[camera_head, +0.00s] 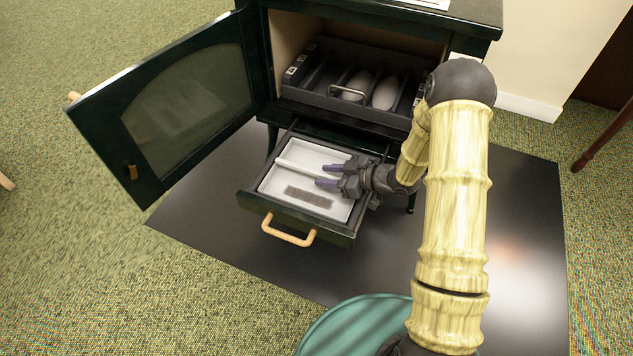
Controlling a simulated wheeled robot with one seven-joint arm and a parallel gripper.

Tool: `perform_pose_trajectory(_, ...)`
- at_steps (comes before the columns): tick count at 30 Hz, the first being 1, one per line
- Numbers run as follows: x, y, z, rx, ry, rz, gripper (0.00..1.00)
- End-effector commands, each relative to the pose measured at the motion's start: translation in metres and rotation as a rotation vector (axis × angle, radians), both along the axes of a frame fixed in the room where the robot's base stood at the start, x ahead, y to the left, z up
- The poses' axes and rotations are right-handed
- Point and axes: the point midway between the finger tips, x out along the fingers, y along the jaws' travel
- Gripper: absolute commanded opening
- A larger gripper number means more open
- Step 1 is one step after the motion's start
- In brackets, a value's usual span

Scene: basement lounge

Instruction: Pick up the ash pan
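The ash pan (273,182) appears to be the pale, shallow rectangular tray lying in the pulled-out lower drawer (316,226) of a dark green stove. A raised pale bar (298,167) runs across it, and a dark speckled strip lies near its front. My gripper (322,174) reaches in from the right, low over the pan, with its purple fingers pointing left. The fingers are apart, and the right end of the bar lines up with the gap between them. I cannot tell whether they touch it. My gripper hides part of the pan's right side.
The stove's glazed door (185,105) stands open at the left. Above the drawer, a dark grate (310,98) holds two pale rounded pieces. The drawer has a wooden handle (288,236). A teal round object (345,325) is at the bottom. The black floor plate (525,225) is clear at the right.

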Motion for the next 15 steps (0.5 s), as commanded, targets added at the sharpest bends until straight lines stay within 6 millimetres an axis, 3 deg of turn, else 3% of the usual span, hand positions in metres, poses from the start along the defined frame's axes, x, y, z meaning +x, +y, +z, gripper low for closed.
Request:
perform_pose_trajectory(10,-0.0001,-0.0004,0.0001,0.000,0.000,0.000,0.38)
perform_pose_trajectory(15,-0.0001,-0.0003,0.0000,0.000,0.000,0.000,0.07)
